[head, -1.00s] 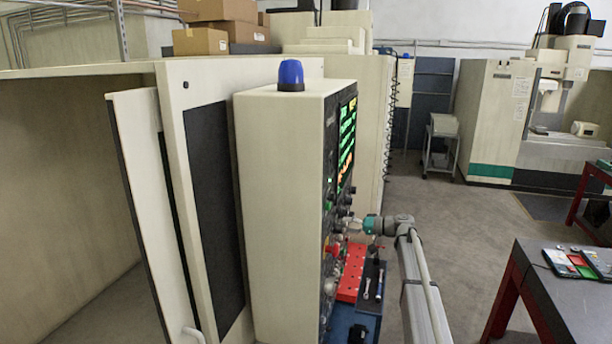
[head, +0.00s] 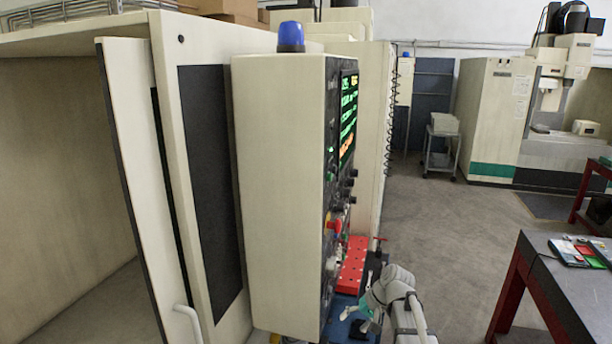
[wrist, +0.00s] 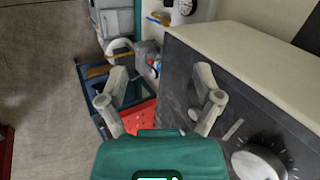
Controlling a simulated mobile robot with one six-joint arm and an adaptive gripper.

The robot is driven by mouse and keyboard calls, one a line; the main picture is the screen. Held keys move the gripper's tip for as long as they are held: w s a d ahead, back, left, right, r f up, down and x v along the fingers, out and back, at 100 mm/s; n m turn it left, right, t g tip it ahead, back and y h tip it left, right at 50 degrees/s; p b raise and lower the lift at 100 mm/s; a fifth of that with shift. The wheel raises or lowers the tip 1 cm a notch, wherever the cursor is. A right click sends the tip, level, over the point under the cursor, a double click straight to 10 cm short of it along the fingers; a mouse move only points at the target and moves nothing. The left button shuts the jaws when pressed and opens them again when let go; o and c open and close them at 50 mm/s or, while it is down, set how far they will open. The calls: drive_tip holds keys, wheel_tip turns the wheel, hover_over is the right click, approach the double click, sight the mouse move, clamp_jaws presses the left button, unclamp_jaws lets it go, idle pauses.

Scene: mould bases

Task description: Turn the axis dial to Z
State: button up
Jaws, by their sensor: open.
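The control panel (head: 340,190) is on the right side face of the cream cabinet, seen at a steep angle in the head view, with a lit screen and several knobs. In the wrist view its dark face (wrist: 235,115) shows a large round dial (wrist: 258,162) with a graduated scale at the lower right. I cannot read its letters or tell whether it is the axis dial. My gripper (wrist: 160,98) is open and empty, its two fingers spread beside the panel, left of that dial. In the head view my gripper (head: 357,318) is low beside the panel's bottom part.
A red perforated tray (head: 352,265) on a blue cart lies below and behind the panel; it also shows in the wrist view (wrist: 138,117). A dark table (head: 565,285) with red legs stands at the right. The floor between is clear.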

drive_tip(key=s+d+f+n+h+b, duration=0.1)
drive_tip(key=s+d+f+h+b, duration=0.1)
drive_tip(key=s+f+h+b, duration=0.4)
drive_tip(key=s+f+b, duration=0.1)
drive_tip(key=s+f, duration=0.4)
drive_tip(key=s, duration=0.2)
drive_tip(key=shift+s+d+f+n+g, duration=0.35)
drive_tip(key=shift+s+d+n+g, duration=0.05)
wheel_tip(320, 180, down, 5)
drive_tip(key=b, duration=0.5)
drive_tip(key=shift+a, duration=0.1)
drive_tip(key=c, duration=0.4)
drive_tip(key=shift+o, duration=0.2)
